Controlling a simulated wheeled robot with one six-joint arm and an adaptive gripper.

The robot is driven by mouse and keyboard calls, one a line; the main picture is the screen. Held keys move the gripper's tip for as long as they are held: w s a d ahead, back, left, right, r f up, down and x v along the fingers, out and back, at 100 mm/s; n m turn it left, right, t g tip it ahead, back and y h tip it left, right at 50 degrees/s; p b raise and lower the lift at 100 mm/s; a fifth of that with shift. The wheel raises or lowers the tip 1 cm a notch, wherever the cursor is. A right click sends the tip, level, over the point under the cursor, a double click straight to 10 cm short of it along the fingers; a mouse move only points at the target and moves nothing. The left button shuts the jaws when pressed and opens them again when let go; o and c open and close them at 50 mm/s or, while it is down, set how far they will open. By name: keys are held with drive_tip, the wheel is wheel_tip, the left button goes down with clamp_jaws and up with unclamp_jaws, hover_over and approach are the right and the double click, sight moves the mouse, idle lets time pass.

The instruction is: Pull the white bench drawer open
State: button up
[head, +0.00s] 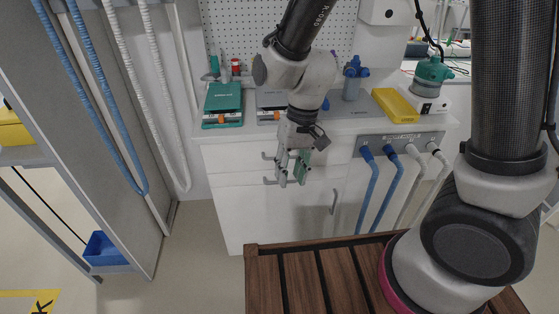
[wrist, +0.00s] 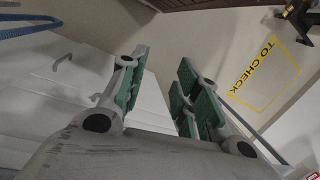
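The white bench (head: 228,220) has a drawer (head: 230,157) under its top, with a second front below. Both fronts look flush with the bench. A grey bar handle (head: 268,156) is on the upper front and another handle (head: 269,181) is on the lower one. Parts of both are hidden by my gripper (head: 292,172), which is in front of the bench, fingers pointing down. In the wrist view my gripper (wrist: 162,85) is open, with empty space between the green pads. A handle (wrist: 62,60) shows left of the fingers; neither handle is between them.
A vertical door handle (head: 334,202) is at the bench's right. Blue hoses (head: 372,190) and white hoses hang from a socket strip. A slatted wooden surface (head: 310,285) lies in front of the bench. A grey panel with hanging tubes (head: 130,150) stands left; floor between is clear.

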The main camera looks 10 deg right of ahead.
drive_tip(key=w+a+f+m+t, duration=0.25)
drive_tip(key=a+f+m, duration=0.3)
drive_tip(key=f, duration=0.55)
drive_tip(key=w+a+f+m+t, duration=0.1)
drive_tip(key=a+f+m+t, duration=0.4)
drive_tip(key=f, duration=0.7)
drive_tip(key=w+d+r+m+t+h, duration=0.2)
drive_tip(key=w+d+m+t+h, duration=0.25)
drive_tip(key=w+m, duration=0.25)
wheel_tip(320, 180, up, 9)
drive_tip(key=w+d+m+t+h, duration=0.2)
drive_tip(key=m+t+h, duration=0.2)
drive_tip(key=m, duration=0.3)
drive_tip(key=x, duration=0.7)
drive_tip(key=shift+w, duration=0.3)
drive_tip(key=shift+d+y, duration=0.15)
drive_tip(key=shift+y, duration=0.1)
clamp_jaws()
